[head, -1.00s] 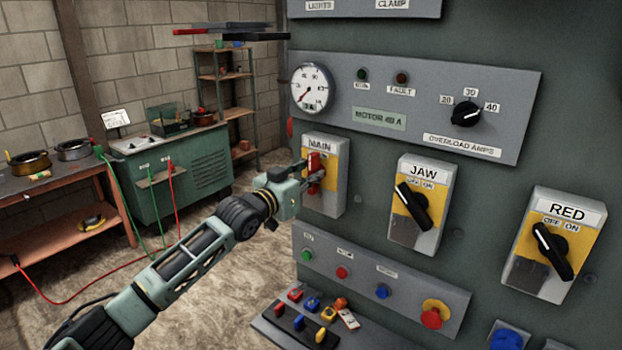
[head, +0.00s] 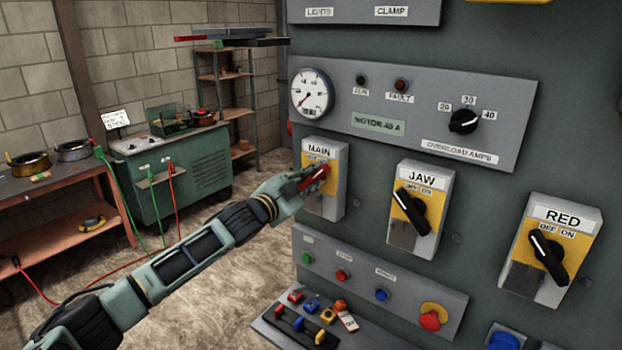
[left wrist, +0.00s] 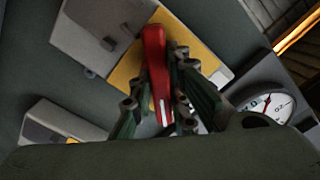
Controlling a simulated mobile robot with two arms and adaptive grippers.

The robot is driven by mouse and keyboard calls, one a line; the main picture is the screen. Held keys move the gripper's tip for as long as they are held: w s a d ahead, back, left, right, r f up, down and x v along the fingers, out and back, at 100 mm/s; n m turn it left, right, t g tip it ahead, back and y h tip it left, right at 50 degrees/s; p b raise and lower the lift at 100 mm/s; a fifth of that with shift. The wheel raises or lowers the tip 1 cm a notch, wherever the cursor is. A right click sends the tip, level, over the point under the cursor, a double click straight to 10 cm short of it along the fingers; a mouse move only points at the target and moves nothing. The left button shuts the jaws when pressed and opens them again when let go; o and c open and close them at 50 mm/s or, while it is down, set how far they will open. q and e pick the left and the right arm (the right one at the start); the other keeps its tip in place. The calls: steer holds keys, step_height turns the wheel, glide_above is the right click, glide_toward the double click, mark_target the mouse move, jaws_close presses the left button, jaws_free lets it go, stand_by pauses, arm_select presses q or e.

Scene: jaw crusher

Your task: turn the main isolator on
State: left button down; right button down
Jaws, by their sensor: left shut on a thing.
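The main isolator (head: 333,196) is a grey box with a yellow plate, labelled MAIN, at the left edge of the panel in the head view. Its red handle (head: 318,174) slants up to the right. My left gripper (head: 308,181) reaches it from the lower left and is shut on the handle. In the left wrist view the red handle (left wrist: 155,60) lies between the two fingers of the gripper (left wrist: 158,82), in front of the yellow plate. The gripper hides part of the handle and the plate's OFF/ON marks. My right gripper is not in view.
The JAW switch (head: 417,208) and RED switch (head: 549,247), with black handles, are to the right. A round gauge (head: 312,93) sits above MAIN. A button strip (head: 380,288) and a shelf with padlocks (head: 305,318) are below.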

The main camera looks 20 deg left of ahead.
arm_select(q)
steer(key=shift+f, duration=0.1)
stand_by(0.5)
steer(key=c, duration=1.7)
jaws_free()
steer(key=shift+s, duration=0.1)
steer(key=v, duration=1.2)
